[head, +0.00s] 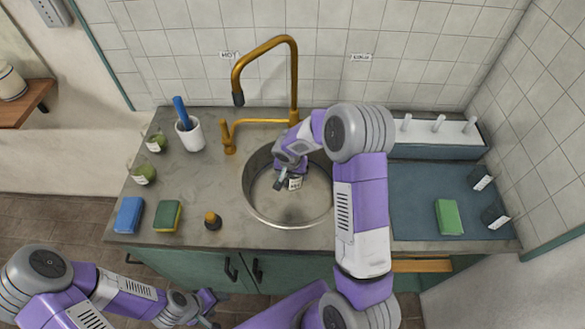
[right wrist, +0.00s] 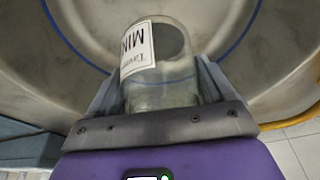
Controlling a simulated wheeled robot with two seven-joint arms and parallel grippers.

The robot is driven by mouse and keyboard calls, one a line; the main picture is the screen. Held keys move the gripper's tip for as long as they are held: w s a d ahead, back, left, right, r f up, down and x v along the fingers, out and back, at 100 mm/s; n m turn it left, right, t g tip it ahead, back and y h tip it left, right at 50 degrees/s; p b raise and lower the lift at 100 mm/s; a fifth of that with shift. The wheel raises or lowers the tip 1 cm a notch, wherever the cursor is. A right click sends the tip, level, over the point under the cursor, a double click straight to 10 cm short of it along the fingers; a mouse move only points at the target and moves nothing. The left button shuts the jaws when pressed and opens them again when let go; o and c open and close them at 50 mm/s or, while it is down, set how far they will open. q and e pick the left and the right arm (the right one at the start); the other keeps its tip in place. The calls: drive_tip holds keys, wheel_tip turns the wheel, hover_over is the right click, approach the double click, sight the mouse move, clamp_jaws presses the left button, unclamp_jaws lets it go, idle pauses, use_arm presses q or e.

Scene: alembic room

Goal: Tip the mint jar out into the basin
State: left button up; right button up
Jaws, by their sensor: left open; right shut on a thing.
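The mint jar is clear glass with a white label, seen in the right wrist view (right wrist: 162,92); the label reads "MIN" upside down in that picture. My right gripper (right wrist: 160,95) is shut on it. In the head view the jar (head: 295,184) is inside the outline of the round steel basin (head: 325,208), partly hidden by my right gripper (head: 284,177). The glass looks clear in the wrist view, with a dark round patch at its far end. I cannot tell its exact tilt or whether anything remains inside. My left gripper (head: 208,308) is open and empty, low in front of the counter.
A brass faucet (head: 293,75) rises behind the basin. Two jars with green contents (head: 155,143) (head: 143,174), a white cup (head: 190,135), a blue sponge (head: 129,215), a green sponge (head: 167,216) and a small dark bottle (head: 213,221) stand left. A blue mat (head: 415,205) lies right.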

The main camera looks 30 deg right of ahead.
drive_tip(key=shift+r+g+y+p, duration=0.25)
drive_tip(key=shift+g+y+p, duration=0.4)
drive_tip(key=shift+p, duration=2.45)
drive_tip(key=shift+f+p, duration=0.1)
drive_tip(key=shift+p, duration=0.5)
drive_tip(key=shift+f+b, duration=0.15)
drive_tip(key=shift+b, duration=0.8)
drive_tip(key=t+h+b, duration=0.1)
drive_tip(key=b, duration=0.3)
drive_tip(key=t+h+b, duration=0.1)
drive_tip(key=b, duration=0.6)
drive_tip(key=t+h+b, duration=0.1)
drive_tip(key=b, duration=0.6)
drive_tip(key=shift+r+t+b, duration=0.25)
drive_tip(key=shift+r+b, duration=0.05)
drive_tip(key=shift+b, duration=0.05)
drive_tip(key=shift+r, duration=0.15)
drive_tip(key=shift+w+d+r+p, duration=0.2)
drive_tip(key=shift+w+r+p, duration=0.15)
drive_tip(key=shift+r+p, duration=0.35)
drive_tip(key=shift+w+d+r+p, duration=0.25)
drive_tip(key=shift+w+r+p, duration=0.15)
drive_tip(key=shift+r, duration=0.35)
drive_tip(key=shift+w+d+r+p, duration=0.2)
drive_tip(key=shift+w+r+p, duration=0.1)
drive_tip(key=shift+r+p, duration=0.4)
